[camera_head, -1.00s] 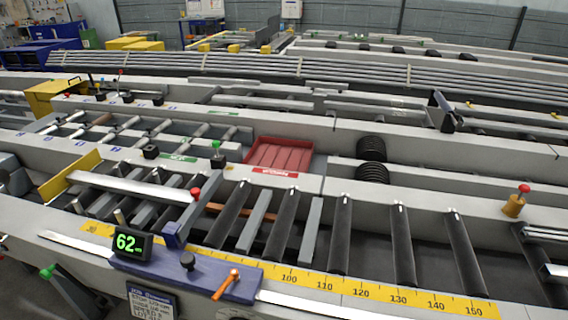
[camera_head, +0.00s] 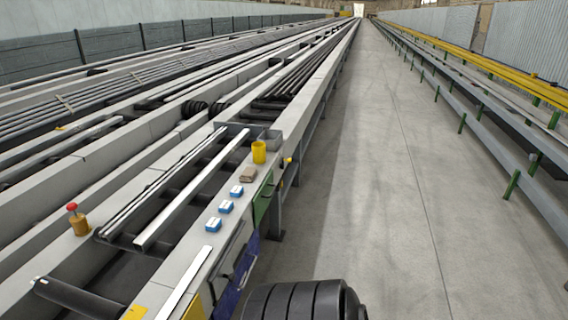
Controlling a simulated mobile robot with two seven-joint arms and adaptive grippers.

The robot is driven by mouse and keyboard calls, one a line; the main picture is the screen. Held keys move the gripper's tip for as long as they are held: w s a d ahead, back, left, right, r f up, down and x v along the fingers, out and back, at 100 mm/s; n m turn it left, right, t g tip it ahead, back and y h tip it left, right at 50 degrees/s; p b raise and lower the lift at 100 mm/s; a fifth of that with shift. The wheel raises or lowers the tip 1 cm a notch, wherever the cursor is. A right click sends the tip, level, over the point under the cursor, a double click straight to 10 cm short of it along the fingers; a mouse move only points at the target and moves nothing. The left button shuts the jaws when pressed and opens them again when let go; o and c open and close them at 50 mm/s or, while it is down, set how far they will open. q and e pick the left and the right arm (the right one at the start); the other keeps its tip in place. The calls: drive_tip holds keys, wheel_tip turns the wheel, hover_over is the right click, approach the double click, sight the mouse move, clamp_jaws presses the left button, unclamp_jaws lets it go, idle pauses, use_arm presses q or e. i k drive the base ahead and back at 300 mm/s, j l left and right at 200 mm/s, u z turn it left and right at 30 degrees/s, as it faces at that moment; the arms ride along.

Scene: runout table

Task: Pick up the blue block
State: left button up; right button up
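Three small blue blocks with white tops sit in a row along the right edge of the runout table. The nearest blue block (camera_head: 213,225) is lowest in the picture, the middle blue block (camera_head: 226,207) is just beyond it, and the far blue block (camera_head: 236,191) is beyond that. They stand apart from one another. The frame does not show which one the task means. Neither of my grippers is in view.
Beyond the blocks on the same edge are a brown block (camera_head: 248,174), a yellow cup (camera_head: 259,152) and a grey open box (camera_head: 270,139). A red-topped post (camera_head: 77,219) stands at left. The floor aisle (camera_head: 390,200) at right is clear.

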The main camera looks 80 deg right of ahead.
sight(214, 224)
drive_tip(key=i+l+z, duration=0.1)
drive_tip(key=z, duration=2.05)
